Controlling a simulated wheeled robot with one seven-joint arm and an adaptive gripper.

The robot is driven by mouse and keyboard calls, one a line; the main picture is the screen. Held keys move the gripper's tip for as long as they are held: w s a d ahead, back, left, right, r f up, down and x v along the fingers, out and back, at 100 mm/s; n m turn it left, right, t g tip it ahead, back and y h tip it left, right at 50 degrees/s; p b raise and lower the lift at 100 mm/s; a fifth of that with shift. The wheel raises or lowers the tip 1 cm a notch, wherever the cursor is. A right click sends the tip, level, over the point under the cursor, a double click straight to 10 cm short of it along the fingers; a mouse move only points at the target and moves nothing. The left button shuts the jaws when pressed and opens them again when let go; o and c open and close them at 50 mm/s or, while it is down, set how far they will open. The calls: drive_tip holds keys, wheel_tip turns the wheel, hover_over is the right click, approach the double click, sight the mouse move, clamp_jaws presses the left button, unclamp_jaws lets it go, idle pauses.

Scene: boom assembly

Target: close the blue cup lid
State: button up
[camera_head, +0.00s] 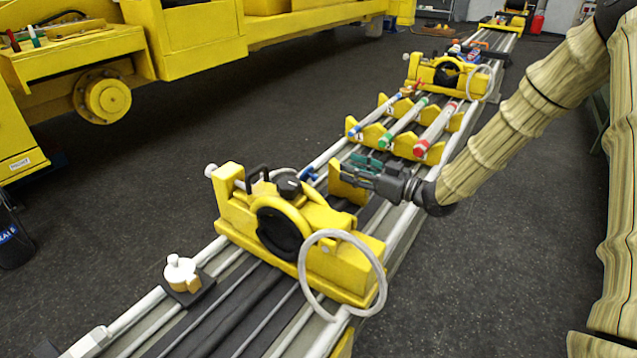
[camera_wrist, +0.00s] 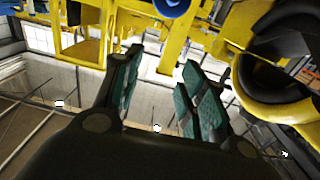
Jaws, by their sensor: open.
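A small blue part (camera_head: 308,174), which looks like the blue cup, sits on the rail assembly just behind the black knob of the near yellow carriage. A round blue cup-like piece (camera_wrist: 173,5) shows at the top edge of the wrist view, cut off by the frame. I cannot tell for sure whether its lid stands open. My gripper (camera_head: 349,166) is open, with teal finger pads, to the right of the blue part and apart from it. In the wrist view my gripper (camera_wrist: 160,65) has nothing between its fingers.
The near yellow carriage (camera_head: 335,267) carries a large pale ring (camera_head: 383,283) and a black knob (camera_head: 289,188). Yellow brackets (camera_head: 401,149) holding coloured-ended tubes stand behind my gripper. A white-capped fitting (camera_head: 182,271) is at the front left. Dark floor (camera_head: 480,270) is clear at right.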

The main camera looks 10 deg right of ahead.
drive_tip(key=b, duration=0.6)
approach(317, 178)
drive_tip(key=p+x, duration=0.1)
drive_tip(key=x, duration=0.8)
drive_tip(key=shift+w+a+f, duration=0.1)
drive_tip(key=shift+w+a, duration=0.1)
drive_tip(key=shift+w, duration=0.05)
clamp_jaws()
